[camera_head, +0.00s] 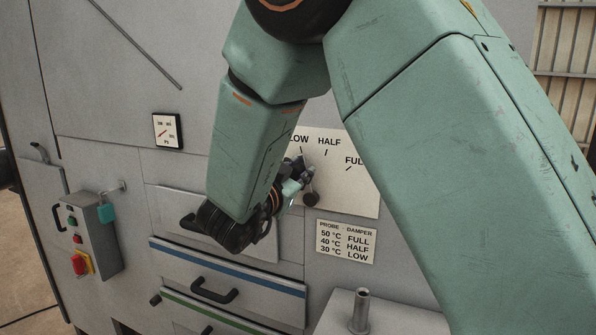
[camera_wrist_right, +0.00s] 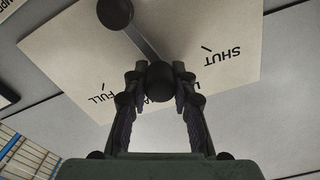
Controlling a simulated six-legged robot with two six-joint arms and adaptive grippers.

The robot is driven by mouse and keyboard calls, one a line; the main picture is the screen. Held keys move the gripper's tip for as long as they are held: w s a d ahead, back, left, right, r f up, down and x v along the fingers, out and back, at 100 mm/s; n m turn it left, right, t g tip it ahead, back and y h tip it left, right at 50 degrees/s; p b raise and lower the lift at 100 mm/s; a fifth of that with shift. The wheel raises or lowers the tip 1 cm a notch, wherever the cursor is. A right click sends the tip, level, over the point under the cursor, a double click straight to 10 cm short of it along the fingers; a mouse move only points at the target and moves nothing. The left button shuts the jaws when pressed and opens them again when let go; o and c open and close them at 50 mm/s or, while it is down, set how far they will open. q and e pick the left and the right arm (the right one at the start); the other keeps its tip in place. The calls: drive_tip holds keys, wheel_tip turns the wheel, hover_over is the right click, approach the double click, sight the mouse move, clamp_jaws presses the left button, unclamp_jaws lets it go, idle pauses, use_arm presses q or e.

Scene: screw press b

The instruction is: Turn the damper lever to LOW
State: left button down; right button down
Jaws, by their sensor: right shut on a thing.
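The damper lever shows in the right wrist view as a grey bar (camera_wrist_right: 142,42) running from a dark round pivot (camera_wrist_right: 115,13) to a black knob (camera_wrist_right: 160,80). My right gripper (camera_wrist_right: 160,85) has its two fingers closed on either side of that knob. In the head view the gripper (camera_head: 298,178) is at the white dial plate (camera_head: 345,195), just above and left of the dark pivot. LOW, HALF and FULL show there, partly covered by my arm. In the wrist view SHUT and FULL read clearly; the knob and fingers hide most marks between. The lever's exact mark cannot be told. My left gripper is out of view.
A placard (camera_head: 346,242) pairs 30 °C with LOW. Below are drawers with dark handles (camera_head: 214,291). A control box (camera_head: 93,235) with a red button and teal padlock is at left. A small gauge (camera_head: 167,132) is above. A metal post (camera_head: 361,311) stands lower right.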

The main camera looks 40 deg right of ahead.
drive_tip(key=c, duration=1.4)
unclamp_jaws()
drive_tip(key=shift+w+r, duration=0.1)
drive_tip(key=o, duration=0.3)
drive_tip(key=shift+w+d+f, duration=0.15)
drive_tip(key=shift+f, duration=0.05)
drive_tip(key=shift+r, duration=0.1)
drive_tip(key=shift+r, duration=0.2)
drive_tip(key=r, duration=0.9)
drive_tip(key=shift+s, duration=0.2)
drive_tip(key=shift+r, duration=0.2)
drive_tip(key=shift+w, duration=0.15)
